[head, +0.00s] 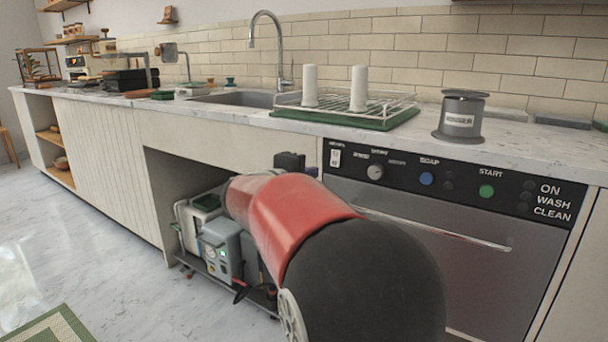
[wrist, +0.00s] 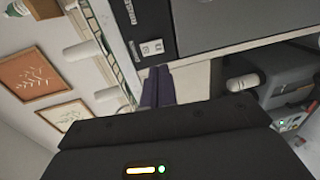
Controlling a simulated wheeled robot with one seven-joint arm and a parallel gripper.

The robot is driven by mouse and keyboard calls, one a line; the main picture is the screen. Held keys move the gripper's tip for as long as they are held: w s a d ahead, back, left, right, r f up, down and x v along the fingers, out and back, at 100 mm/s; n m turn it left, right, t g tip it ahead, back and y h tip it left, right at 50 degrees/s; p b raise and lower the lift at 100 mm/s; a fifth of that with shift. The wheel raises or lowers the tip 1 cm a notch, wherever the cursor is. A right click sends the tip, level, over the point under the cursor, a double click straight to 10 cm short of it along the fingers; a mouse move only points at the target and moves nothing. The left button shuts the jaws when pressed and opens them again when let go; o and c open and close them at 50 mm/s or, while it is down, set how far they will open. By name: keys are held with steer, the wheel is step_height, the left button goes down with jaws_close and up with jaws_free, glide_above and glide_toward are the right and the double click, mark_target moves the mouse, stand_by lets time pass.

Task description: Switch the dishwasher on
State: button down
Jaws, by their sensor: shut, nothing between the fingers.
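The dishwasher (head: 430,240) has a steel door under a black control panel (head: 405,172). A white switch (head: 335,157) sits at the panel's left end; it also shows in the wrist view (wrist: 152,48). A dial, a blue button and a green START button (head: 486,191) lie further right. The ON, WASH and CLEAN lamps (head: 526,197) look dark. My gripper (head: 312,171) is shut and empty, just left of the switch in the head view. In the wrist view its fingertips (wrist: 157,70) lie close to the switch; contact cannot be told.
The counter (head: 230,108) above holds a dish rack (head: 345,112) on a green mat and a grey canister (head: 461,118). A sink and tap stand further left. Machines (head: 222,250) sit in the open bay below. My arm hides part of the dishwasher door.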

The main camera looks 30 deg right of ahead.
mark_target(335, 165)
steer(key=p+x, duration=0.1)
steer(key=x, duration=0.8)
steer(key=shift+d, duration=0.1)
